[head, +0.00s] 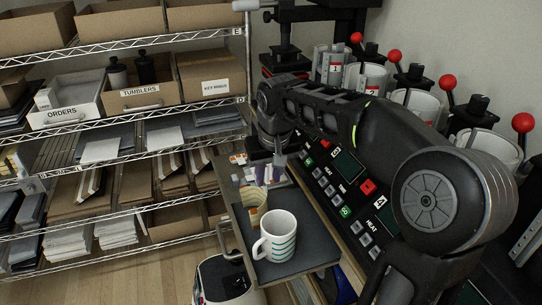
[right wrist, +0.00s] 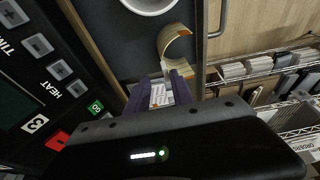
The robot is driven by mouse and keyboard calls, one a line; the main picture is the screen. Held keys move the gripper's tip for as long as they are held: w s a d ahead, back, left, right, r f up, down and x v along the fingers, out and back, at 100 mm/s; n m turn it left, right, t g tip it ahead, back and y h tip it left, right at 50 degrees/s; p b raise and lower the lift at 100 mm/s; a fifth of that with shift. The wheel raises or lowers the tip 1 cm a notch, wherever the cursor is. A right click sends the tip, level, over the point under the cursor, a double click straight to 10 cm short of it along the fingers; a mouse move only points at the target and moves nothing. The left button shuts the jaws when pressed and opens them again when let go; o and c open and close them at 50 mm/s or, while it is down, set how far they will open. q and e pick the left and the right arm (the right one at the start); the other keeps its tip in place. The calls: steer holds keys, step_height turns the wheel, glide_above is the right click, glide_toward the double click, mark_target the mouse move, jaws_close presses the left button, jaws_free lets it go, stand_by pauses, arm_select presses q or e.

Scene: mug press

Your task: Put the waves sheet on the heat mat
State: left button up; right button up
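My right gripper (head: 264,174) reaches down over the back of a dark grey tray (head: 300,268). In the right wrist view its two purple fingers (right wrist: 160,84) stand apart, with a printed white-and-orange sheet (right wrist: 160,97) showing between or beyond them; contact cannot be told. Its pattern is too small to name as waves. A curled tan piece with orange marks (right wrist: 174,42) stands just in front of the fingers; it also shows behind the mug in the head view (head: 254,199). A white mug (head: 279,232) with teal wavy bands stands upright on the tray. No heat mat is clearly identifiable. My left gripper is out of view.
A black control panel (head: 325,182) with numbered buttons runs beside the tray on the right. Mug presses with red-knobbed levers (head: 366,78) stand behind my right arm. Wire shelves (head: 120,128) with boxes and paper fill the left. The tray's front right is bare.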

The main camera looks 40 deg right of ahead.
steer(key=v, duration=1)
steer(key=shift+s+r, duration=0.2)
steer(key=shift+r, duration=0.15)
